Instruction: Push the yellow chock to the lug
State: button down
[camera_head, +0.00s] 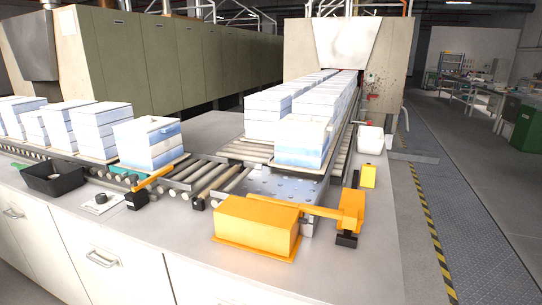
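A small yellow block (368,176), which looks like the chock, sits on the grey worktop to the right of the roller conveyor's near end. An orange-yellow housing (258,225) stands at the front of the worktop. A bar (315,211) of the same colour runs right from it to an upright orange block (352,209) with a black foot. The yellow block is behind and right of this upright block, apart from it. I cannot tell for sure which part is the lug. My gripper is not in view.
White-and-blue block stacks (302,141) stand on the conveyor leading to the furnace. More stacks (97,129) stand at left. A white container (371,140) is behind the yellow block. A black tray (54,179) and an orange arm (154,180) lie left.

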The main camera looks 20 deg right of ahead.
aim_at(368, 177)
jog(key=i+l+z, duration=0.15)
jog(key=i+l, duration=0.35)
jog(key=i+l+z, duration=0.15)
jog(key=i+l, duration=0.4)
jog(key=i+l+z, duration=0.1)
jog(key=i+l, duration=0.3)
jog(key=i, duration=0.15)
jog(key=i+l+z, duration=0.15)
jog(key=i+l, duration=0.25)
jog(key=i, duration=0.15)
